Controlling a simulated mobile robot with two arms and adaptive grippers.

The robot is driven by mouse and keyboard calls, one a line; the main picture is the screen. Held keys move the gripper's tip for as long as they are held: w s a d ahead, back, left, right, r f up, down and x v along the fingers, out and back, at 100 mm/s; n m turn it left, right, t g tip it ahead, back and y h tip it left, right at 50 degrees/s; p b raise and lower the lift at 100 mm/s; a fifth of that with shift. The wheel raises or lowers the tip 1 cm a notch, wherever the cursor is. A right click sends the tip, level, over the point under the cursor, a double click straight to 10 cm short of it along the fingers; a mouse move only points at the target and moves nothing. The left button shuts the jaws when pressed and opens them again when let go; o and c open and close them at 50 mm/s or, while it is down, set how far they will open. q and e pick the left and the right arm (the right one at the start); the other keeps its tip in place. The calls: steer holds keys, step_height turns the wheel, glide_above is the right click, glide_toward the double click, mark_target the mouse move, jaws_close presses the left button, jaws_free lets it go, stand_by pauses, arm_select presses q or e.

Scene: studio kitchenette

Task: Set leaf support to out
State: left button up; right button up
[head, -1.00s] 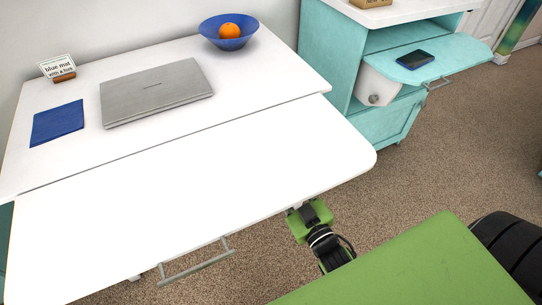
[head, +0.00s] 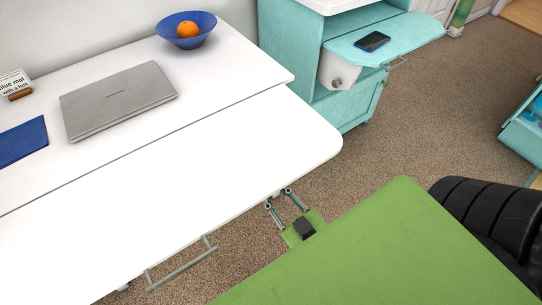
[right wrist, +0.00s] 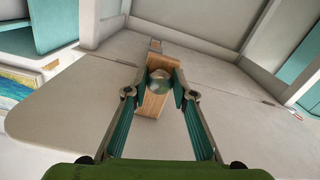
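The white table leaf (head: 190,185) is the front part of the desk, lying level with the top behind a seam. In the right wrist view, its pale underside (right wrist: 80,95) is overhead. The leaf support, a wooden bar (right wrist: 153,105), lies under it with a round metallic knob (right wrist: 159,86). My right gripper (right wrist: 160,88) is open, with its fingertips on either side of the knob and small gaps seeming to show. In the head view, my right gripper (head: 278,198) reaches under the leaf's front edge; the support is hidden there. My left gripper is not in view.
A grey handle (head: 182,270) hangs below the leaf's front edge. A laptop (head: 118,98), a blue mat (head: 20,143) and a blue bowl (head: 190,38) with an orange are on the desk. A teal cabinet (head: 290,50) with a phone on its flap stands behind right.

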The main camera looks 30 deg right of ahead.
steer(key=shift+o, duration=1)
steer(key=shift+s, duration=0.1)
steer(key=s, duration=1.2)
steer(key=shift+d, duration=0.2)
steer(key=shift+w, duration=0.2)
